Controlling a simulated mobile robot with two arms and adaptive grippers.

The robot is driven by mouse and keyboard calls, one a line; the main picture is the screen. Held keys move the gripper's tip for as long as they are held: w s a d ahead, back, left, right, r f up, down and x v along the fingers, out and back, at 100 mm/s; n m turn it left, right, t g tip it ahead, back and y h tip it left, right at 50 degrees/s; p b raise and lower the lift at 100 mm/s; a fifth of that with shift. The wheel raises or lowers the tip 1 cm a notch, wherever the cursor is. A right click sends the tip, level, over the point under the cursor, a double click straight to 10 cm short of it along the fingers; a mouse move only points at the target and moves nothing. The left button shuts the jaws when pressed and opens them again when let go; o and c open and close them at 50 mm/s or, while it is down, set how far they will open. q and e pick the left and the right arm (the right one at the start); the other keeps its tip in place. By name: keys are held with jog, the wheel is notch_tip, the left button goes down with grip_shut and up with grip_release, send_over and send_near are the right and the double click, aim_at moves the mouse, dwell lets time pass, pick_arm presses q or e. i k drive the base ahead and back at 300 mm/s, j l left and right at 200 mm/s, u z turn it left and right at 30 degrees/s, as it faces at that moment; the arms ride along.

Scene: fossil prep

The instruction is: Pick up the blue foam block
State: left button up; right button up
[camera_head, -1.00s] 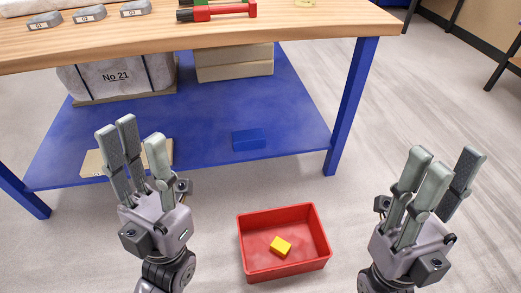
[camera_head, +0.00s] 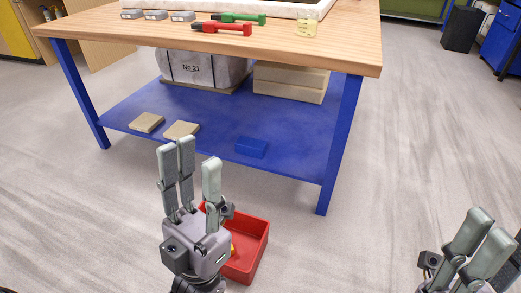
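The blue foam block (camera_head: 251,147) lies on the blue lower shelf (camera_head: 290,135) of the workbench, near its front edge and towards the right. My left gripper (camera_head: 191,168) is open and empty, fingers pointing up, in front of the shelf and to the left of the block, apart from it. My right gripper (camera_head: 485,240) is at the lower right corner, partly cut off by the frame. Its visible fingers stand apart with nothing between them, well away from the block.
A red bin (camera_head: 258,233) on the floor, partly behind my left gripper, holds a mostly hidden yellow block (camera_head: 233,250). Tan slabs (camera_head: 181,130), a plaster jacket marked No 21 (camera_head: 200,69) and stacked boards (camera_head: 290,82) share the shelf. A blue table leg (camera_head: 341,145) stands right of the block.

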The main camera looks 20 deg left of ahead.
aim_at(247, 145)
jog(key=i+l+u, duration=0.25)
jog(key=l, duration=0.35)
jog(key=i+l+u, duration=0.1)
jog(key=i+l, duration=0.15)
jog(key=i+l+u, duration=0.15)
jog(key=l, duration=0.2)
jog(key=i+l+u, duration=0.1)
jog(key=i, duration=0.55)
jog(key=i+l, duration=0.15)
jog(key=i, duration=0.5)
jog(key=j+u, duration=0.05)
